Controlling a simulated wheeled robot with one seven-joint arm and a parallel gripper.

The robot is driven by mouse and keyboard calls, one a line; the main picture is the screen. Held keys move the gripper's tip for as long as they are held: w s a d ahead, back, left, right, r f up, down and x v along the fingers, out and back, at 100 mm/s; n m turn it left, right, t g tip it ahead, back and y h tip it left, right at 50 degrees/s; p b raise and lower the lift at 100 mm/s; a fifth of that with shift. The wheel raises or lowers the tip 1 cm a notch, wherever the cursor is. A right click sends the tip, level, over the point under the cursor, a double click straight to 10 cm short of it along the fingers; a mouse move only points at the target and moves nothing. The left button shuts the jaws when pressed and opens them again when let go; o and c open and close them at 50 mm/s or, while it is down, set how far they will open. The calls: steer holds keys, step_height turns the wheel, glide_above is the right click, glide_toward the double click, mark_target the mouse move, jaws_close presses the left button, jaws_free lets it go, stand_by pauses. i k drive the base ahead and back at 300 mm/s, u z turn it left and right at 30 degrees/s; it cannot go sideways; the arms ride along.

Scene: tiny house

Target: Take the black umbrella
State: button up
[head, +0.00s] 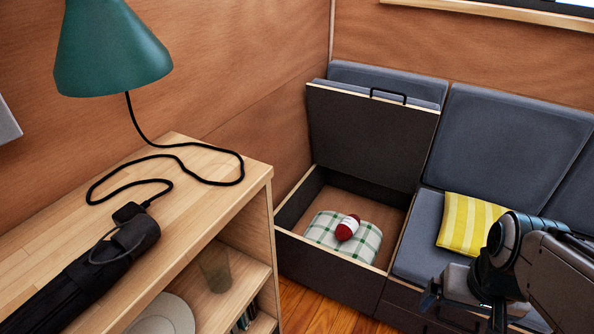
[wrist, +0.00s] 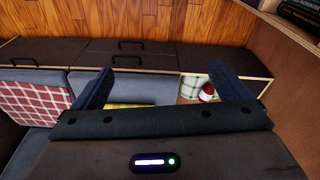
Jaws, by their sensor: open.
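The black umbrella (head: 85,274) lies folded on top of the wooden shelf unit at the left of the head view, its handle end toward the lamp cord. It runs off the lower left of the picture. The wrist view does not show it. My gripper (head: 465,305) is at the lower right of the head view, over the sofa side and well apart from the umbrella. In the wrist view my gripper (wrist: 155,88) has its two dark fingers spread wide with nothing held between them.
A green lamp (head: 110,50) hangs over the shelf top (head: 185,185), its black cord looping near the umbrella. An open storage bench (head: 285,240) holds a checked cloth and a red-and-white item. A yellow striped cloth (head: 468,222) lies on the grey sofa. A little floor (head: 310,306) shows between.

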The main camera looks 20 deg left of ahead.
mark_target(90, 276)
steer(key=u, duration=2.65)
steer(key=k, duration=0.55)
steer(key=z, duration=0.9)
steer(key=i, duration=0.9)
steer(key=u, duration=1.2)
